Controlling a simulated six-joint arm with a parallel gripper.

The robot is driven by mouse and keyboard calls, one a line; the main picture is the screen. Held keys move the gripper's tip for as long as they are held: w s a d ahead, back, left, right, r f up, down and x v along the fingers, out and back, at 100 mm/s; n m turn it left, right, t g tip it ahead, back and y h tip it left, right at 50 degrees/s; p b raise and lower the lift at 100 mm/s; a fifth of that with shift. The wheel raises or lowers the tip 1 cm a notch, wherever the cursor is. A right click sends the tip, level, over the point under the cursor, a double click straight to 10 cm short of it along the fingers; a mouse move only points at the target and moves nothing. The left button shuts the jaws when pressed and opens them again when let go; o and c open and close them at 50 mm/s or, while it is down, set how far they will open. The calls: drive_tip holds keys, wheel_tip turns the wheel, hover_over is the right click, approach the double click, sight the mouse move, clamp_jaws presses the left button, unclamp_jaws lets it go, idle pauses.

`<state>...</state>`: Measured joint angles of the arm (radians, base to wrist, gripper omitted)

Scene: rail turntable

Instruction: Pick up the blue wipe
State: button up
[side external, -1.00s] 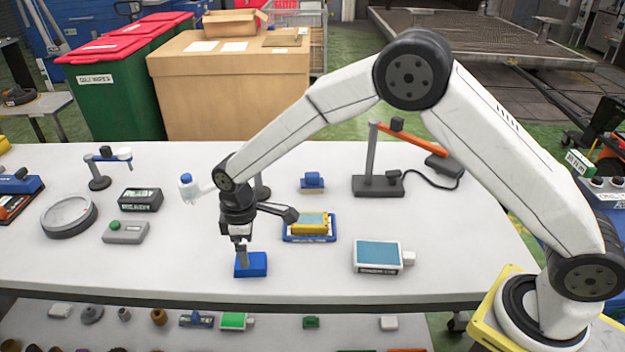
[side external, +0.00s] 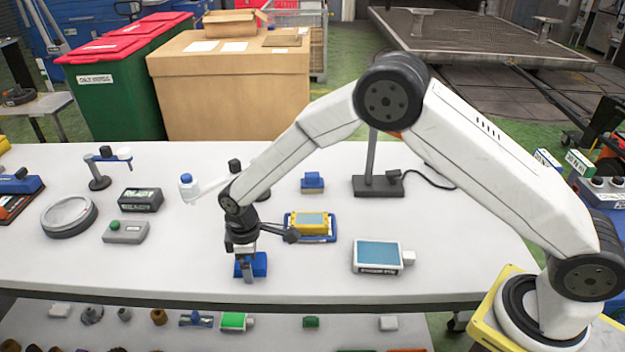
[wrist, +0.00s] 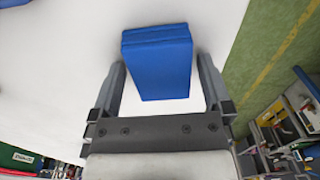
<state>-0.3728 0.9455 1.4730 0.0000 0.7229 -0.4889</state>
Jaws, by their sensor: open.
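The blue wipe (side external: 260,264) is a folded blue block lying near the front edge of the white table. Whether the fingertips touch the table cannot be told.
A yellow device on a blue tray (side external: 312,226) and a blue-screened box (side external: 378,256) lie to the right. A grey box with a green button (side external: 125,231) and a round dish (side external: 69,217) lie to the left. The table's front edge (side external: 180,300) is close.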

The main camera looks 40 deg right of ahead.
drive_tip(key=c, duration=1.1)
drive_tip(key=shift+r, duration=0.2)
drive_tip(key=shift+r, duration=0.55)
drive_tip(key=shift+s+d+r, duration=0.7)
drive_tip(key=shift+s+r, duration=1.2)
drive_tip(key=shift+s, duration=0.3)
drive_tip(key=shift+s+d+r, duration=0.7)
drive_tip(key=shift+s+r, duration=1.25)
drive_tip(key=shift+s, duration=0.3)
drive_tip(key=shift+s+d+r, duration=0.7)
drive_tip(key=shift+s+r, duration=1.2)
drive_tip(key=shift+s, duration=0.3)
